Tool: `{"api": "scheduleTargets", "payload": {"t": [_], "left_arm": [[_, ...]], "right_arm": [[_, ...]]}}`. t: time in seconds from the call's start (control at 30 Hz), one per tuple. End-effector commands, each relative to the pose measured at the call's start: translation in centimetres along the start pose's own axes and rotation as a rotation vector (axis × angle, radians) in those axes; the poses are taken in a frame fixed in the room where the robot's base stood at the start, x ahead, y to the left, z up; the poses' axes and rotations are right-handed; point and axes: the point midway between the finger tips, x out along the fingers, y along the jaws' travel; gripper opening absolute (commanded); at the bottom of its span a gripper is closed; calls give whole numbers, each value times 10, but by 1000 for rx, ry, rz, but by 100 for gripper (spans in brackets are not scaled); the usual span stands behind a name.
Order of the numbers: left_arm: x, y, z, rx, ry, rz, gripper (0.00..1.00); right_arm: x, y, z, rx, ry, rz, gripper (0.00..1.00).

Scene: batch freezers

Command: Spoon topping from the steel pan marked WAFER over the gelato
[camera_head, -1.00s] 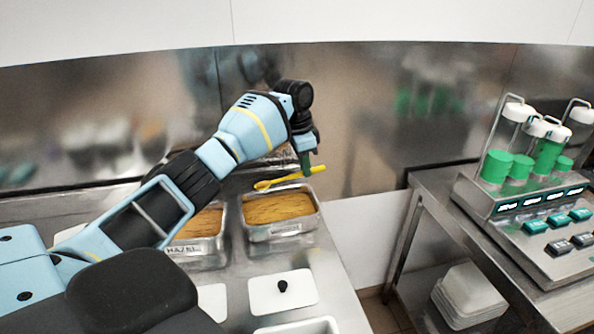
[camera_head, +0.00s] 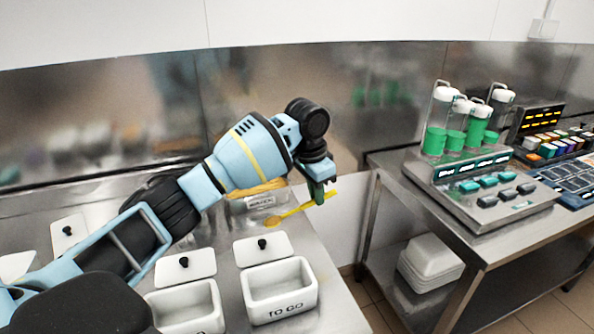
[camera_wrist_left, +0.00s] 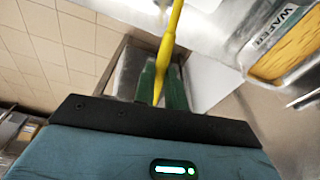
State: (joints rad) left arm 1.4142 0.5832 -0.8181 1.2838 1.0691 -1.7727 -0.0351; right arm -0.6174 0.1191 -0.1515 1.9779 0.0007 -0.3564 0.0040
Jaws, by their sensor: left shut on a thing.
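My left gripper (camera_head: 318,178) is shut on the handle of a yellow spoon (camera_head: 300,209); the green fingers also show in the wrist view (camera_wrist_left: 162,85). The spoon slants down to the left, its bowl in front of the steel pan; whether the bowl carries topping I cannot tell. I cannot make out any gelato.
Another white tub (camera_head: 185,308) stands left of it, with white black-knobbed lids (camera_head: 262,249) behind. A second steel table (camera_head: 480,240) on the right bears a dispenser with green cylinders (camera_head: 478,130). A gap separates the tables; a steel wall stands behind.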

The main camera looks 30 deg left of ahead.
Motion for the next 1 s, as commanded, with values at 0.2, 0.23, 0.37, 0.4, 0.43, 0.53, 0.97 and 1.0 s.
{"api": "scheduleTargets", "payload": {"t": [0.2,0.23,0.37,0.4,0.43,0.53,0.97,1.0], "left_arm": [[11,101,8,-82,-3,-18,0],[12,115,11,-94,-3,-20,0],[18,167,32,-147,-4,-26,0],[19,181,40,-164,-3,-28,0],[20,190,47,-176,-3,-30,0],[24,213,71,-225,-2,-34,0],[32,183,156,-484,-3,-64,0],[32,181,158,-492,-2,-65,0]], "right_arm": [[1,0,-2,2,4,1,42],[1,0,-3,3,6,1,42],[3,-3,-8,12,16,1,42],[3,-3,-8,13,17,0,42],[3,-3,-8,12,16,0,42],[2,-3,-7,12,14,0,42],[1,0,-3,-1,6,-1,42],[1,0,-3,-2,6,-1,42]]}}
